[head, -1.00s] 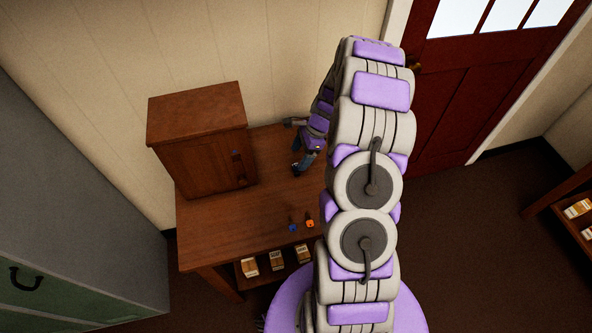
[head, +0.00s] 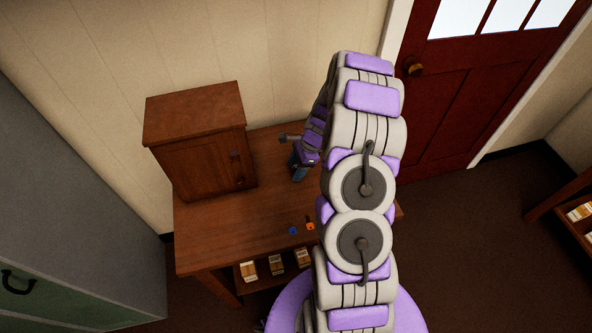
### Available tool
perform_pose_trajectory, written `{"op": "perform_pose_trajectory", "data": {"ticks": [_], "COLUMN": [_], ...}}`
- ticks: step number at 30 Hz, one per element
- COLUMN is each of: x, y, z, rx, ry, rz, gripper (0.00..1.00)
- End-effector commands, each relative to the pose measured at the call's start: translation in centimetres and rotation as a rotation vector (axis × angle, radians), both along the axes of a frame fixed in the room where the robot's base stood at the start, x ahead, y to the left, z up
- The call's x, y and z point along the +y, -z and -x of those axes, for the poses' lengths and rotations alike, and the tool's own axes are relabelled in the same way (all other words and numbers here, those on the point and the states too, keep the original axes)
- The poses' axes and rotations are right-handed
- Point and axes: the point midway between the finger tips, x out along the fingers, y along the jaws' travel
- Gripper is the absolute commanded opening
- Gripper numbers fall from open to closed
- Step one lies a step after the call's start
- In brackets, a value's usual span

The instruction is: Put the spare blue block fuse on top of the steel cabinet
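A small blue block (head: 293,230) lies on the wooden table near its front edge, beside a small orange block (head: 310,226). They are too small to tell which is the spare fuse. A tall grey-green cabinet (head: 70,190), which looks like the steel cabinet, stands at the left; its top is not clearly seen. My gripper (head: 297,173) hangs over the table behind the blocks, right of the wooden box. It points down with dark bluish fingertips, and I cannot tell whether it is open or holds anything.
A wooden box (head: 197,150) with a closed front stands at the table's back left. The wooden table (head: 225,235) has clear room in its middle. Several small cartons (head: 276,264) sit on the shelf below. A red door (head: 450,110) and another shelf (head: 560,195) are at the right.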

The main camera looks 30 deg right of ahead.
Motion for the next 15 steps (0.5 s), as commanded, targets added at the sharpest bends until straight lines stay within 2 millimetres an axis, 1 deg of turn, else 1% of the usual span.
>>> {"op": "perform_pose_trajectory", "data": {"ticks": [1, 2, 12, 13, 14, 15], "x": [0.04, 0.04, 0.03, 0.04, 0.03, 0.03], "y": [0.06, 0.06, 0.07, 0.07, 0.07, 0.07], "z": [0.04, 0.04, 0.07, 0.07, 0.07, 0.07], "rx": [0.002, 0.002, 0.002, 0.002, 0.002, 0.002], "ry": [-0.001, -0.001, -0.001, -0.001, -0.001, -0.001], "rz": [-0.001, -0.001, -0.001, -0.001, -0.001, -0.001], "gripper": [0.51, 0.49, 0.17, 0.17, 0.12, 0.12]}}
